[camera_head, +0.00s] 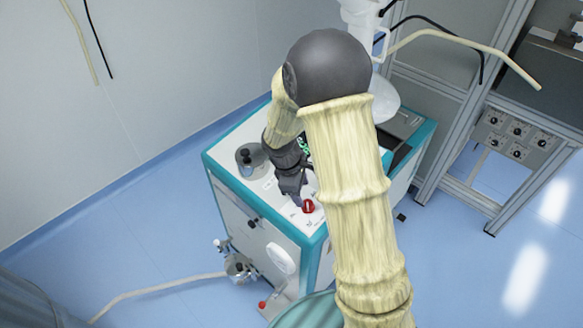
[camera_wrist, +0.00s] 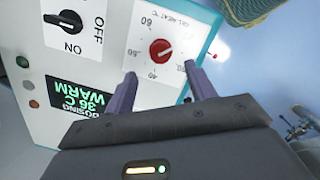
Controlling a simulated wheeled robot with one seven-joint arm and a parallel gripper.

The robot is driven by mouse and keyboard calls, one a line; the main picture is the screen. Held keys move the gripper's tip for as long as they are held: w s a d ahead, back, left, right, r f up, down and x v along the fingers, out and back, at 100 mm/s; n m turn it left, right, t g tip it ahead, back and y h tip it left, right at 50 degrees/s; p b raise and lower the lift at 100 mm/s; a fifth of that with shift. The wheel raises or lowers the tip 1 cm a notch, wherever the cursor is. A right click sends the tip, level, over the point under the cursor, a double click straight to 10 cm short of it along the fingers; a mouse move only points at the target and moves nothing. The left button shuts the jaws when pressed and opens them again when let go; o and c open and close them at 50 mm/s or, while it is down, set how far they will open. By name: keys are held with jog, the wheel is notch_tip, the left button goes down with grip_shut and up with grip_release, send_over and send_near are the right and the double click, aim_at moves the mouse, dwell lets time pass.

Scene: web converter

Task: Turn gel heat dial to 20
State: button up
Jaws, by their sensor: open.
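The gel heat dial is a red round knob (camera_wrist: 162,51) on a white plate marked "GEL HEAT °C", which shows upside down in the wrist view. Numbers such as 40, 60 and 80 are printed around it. In the head view the red knob (camera_head: 308,207) sits near the front corner of the cabinet's top. My gripper (camera_wrist: 158,83) is open, its two purple fingers apart and pointing toward the dial, with the knob framed beyond and between the tips. No contact shows.
A black ON/OFF switch (camera_wrist: 70,22) and a display (camera_wrist: 78,97) reading "36 C WARM" lie left of the dial in the wrist view. A grey cylinder (camera_head: 251,160) stands on the white, teal-edged cabinet (camera_head: 231,152). A metal frame (camera_head: 463,110) stands at right.

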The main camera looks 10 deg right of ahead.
jog(key=v, duration=1)
jog(key=shift+r, duration=0.2)
jog(key=s+d+m+t+y, duration=0.2)
jog(key=s+d+m, duration=0.3)
jog(key=s+m, duration=0.8)
jog(key=shift+s+f+y, duration=0.35)
jog(key=shift+s+y, duration=0.1)
jog(key=shift+y, duration=0.15)
jog(key=shift+d, duration=0.1)
jog(key=shift+c, duration=0.4)
